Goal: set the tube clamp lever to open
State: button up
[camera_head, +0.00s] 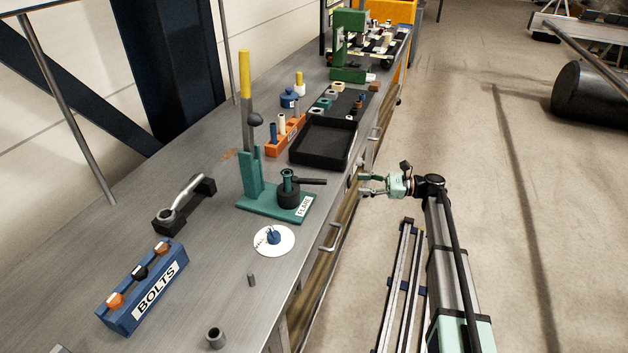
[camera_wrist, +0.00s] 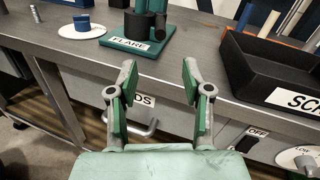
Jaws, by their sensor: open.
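A green flaring fixture (camera_head: 270,203) with a FLARE label stands on the bench. A round black clamp body (camera_head: 288,198) with a green top sits on its base. A short black lever (camera_head: 312,181), which looks like the tube clamp lever, points right from it toward the bench's front edge. A tall yellow-tipped handle (camera_head: 245,80) rises behind. My gripper (camera_head: 366,185) is open and empty, off the bench front, to the right of the lever and apart from it. In the wrist view, my gripper (camera_wrist: 160,72) has spread fingers below the fixture base (camera_wrist: 134,44); the fixture's top is cut off.
A black tray (camera_head: 324,142) and an orange rack (camera_head: 285,140) lie beyond the fixture. A white disc with a blue knob (camera_head: 274,238) and a blue BOLTS block (camera_head: 145,290) lie nearer. Drawer handles (camera_head: 333,238) stick out from the bench front.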

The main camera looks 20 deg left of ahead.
jog(key=p, duration=0.5)
send_near(298, 181)
jog(key=x, duration=0.5)
jog(key=shift+w+a+f, duration=0.35)
grip_shut()
